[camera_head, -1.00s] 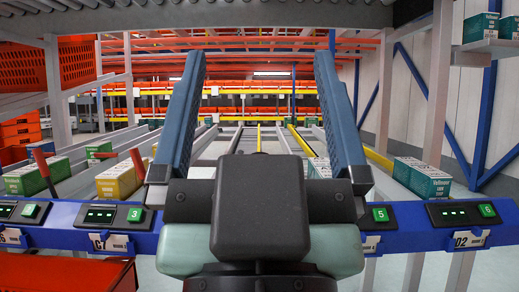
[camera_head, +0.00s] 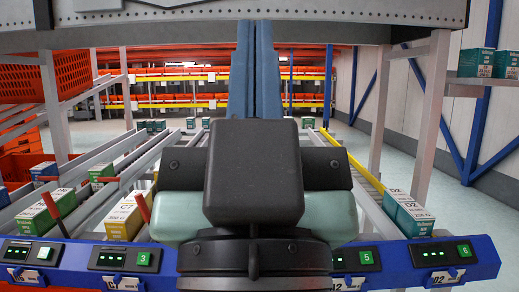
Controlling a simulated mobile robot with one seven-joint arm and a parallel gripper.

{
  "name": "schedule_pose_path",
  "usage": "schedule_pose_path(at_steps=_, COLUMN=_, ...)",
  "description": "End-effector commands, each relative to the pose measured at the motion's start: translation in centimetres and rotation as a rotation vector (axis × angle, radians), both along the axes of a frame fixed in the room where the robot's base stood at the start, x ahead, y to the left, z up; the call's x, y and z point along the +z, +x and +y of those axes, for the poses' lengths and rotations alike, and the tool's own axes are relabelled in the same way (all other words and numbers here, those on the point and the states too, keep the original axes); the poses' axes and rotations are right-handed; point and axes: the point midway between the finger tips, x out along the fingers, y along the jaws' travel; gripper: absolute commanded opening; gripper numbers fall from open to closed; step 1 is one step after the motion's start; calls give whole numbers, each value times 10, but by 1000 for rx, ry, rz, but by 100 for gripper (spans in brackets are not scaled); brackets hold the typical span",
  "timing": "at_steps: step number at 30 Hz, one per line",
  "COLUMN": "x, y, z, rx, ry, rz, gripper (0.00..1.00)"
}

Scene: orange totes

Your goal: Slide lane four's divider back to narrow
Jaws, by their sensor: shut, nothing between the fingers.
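My gripper (camera_head: 255,32) stands in the middle, its two long blue fingers pressed together with nothing between them. They point away from me, up over the flow rack. Lane four lies between button panel 3 (camera_head: 124,257) and button panel 5 (camera_head: 357,259). Its panel, its front and most of its length are hidden behind my gripper's dark body, and I cannot make out its divider. Red levers stand at the lanes to the left, one at the yellow carton (camera_head: 126,217) and one at the green-and-white carton (camera_head: 50,213).
A blue front beam (camera_head: 480,272) with lit panels crosses the rack. A grey overhead beam (camera_head: 140,28) spans the top. Orange totes (camera_head: 70,86) are at the left. Open floor (camera_head: 460,220) shows at the far right.

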Motion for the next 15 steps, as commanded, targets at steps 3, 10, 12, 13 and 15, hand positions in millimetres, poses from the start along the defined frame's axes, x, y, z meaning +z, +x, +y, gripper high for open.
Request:
schedule_pose_path(at_steps=3, x=61, y=0, z=0, rx=0, ry=0, rz=0, gripper=0)
schedule_pose_path(at_steps=10, x=139, y=0, z=0, rx=1, ry=-1, rz=0, gripper=0)
schedule_pose_path(at_steps=12, x=163, y=0, z=0, rx=1, ry=-1, rz=0, gripper=0)
schedule_pose_path(at_steps=13, x=173, y=0, z=0, rx=1, ry=-1, rz=0, gripper=0)
schedule_pose_path(at_steps=15, x=197, y=0, z=0, rx=1, ry=0, rz=0, gripper=0)
